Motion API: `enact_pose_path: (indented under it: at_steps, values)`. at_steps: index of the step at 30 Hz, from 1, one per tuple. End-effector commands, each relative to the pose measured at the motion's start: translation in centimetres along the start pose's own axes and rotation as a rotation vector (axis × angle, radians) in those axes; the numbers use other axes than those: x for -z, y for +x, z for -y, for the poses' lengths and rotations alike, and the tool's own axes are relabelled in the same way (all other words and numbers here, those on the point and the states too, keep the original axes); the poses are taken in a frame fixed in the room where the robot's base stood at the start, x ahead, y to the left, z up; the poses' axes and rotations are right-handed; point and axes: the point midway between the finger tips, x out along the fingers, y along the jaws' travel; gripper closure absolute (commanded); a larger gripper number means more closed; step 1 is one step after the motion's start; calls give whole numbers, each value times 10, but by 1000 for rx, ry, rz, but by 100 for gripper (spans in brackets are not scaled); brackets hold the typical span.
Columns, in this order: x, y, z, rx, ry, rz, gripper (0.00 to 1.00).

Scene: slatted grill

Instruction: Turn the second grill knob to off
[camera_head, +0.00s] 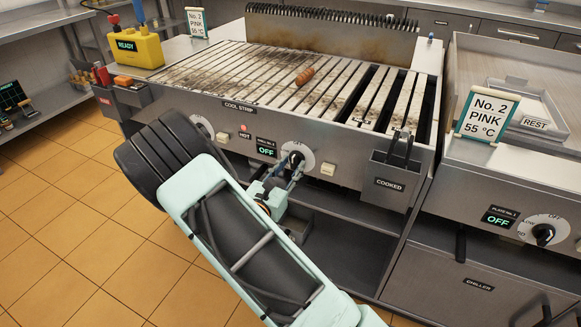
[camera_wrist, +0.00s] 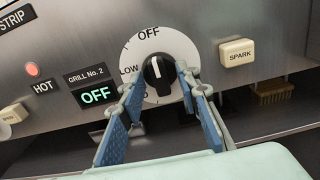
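The Grill No. 2 knob (camera_wrist: 158,76) is black with a white mark, on a white round dial (camera_wrist: 160,45) in the wrist view. Its mark points up, close to the OFF word. The Grill No. 2 display (camera_wrist: 96,96) reads OFF. The knob also shows in the head view (camera_head: 296,159), partly behind my gripper (camera_head: 288,174). In the wrist view my gripper (camera_wrist: 160,82) is open, with one blue-padded finger on each side of the knob. The right fingertip is very near the knob's right edge; I cannot tell if it touches. A gap shows on the left.
A SPARK button (camera_wrist: 237,52) sits right of the dial and a lit HOT lamp (camera_wrist: 32,69) left. The COOKED holder (camera_head: 390,180) juts from the panel at right. Another dial (camera_head: 203,125) is partly hidden by my arm.

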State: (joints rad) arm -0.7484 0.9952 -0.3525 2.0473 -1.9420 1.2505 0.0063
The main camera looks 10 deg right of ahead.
Motion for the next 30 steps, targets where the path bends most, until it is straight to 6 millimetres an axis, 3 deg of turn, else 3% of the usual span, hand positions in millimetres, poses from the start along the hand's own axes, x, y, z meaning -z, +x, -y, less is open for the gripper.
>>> enact_pose_path:
  at_steps: [5, 18, 24, 30]
  values:
    - [0, -16, -1, -3, -1, 0, 70]
    - [0, -103, -1, -3, 0, -1, 70]
    - [0, -119, 0, -1, 0, -1, 70]
    - [0, -120, 0, 0, 0, 0, 70]
